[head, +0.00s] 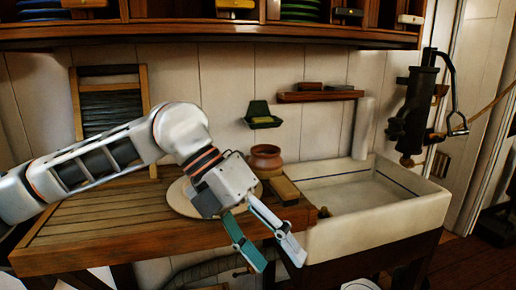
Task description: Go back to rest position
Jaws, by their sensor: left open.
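My left arm comes in from the left over the wooden draining board, and my left gripper (275,254) is at its end. Its two fingers, one teal and one pale, are apart with nothing between them. They point down and to the right, in front of the board's front edge in the picture. My right gripper is out of view.
The slatted wooden counter (110,222) carries a round pale plate (178,200), partly hidden by my arm, a clay pot (265,158) and a wooden block (284,190). A white sink (365,228) adjoins on the right, below a black hand pump (412,115). A shelf (210,33) runs above.

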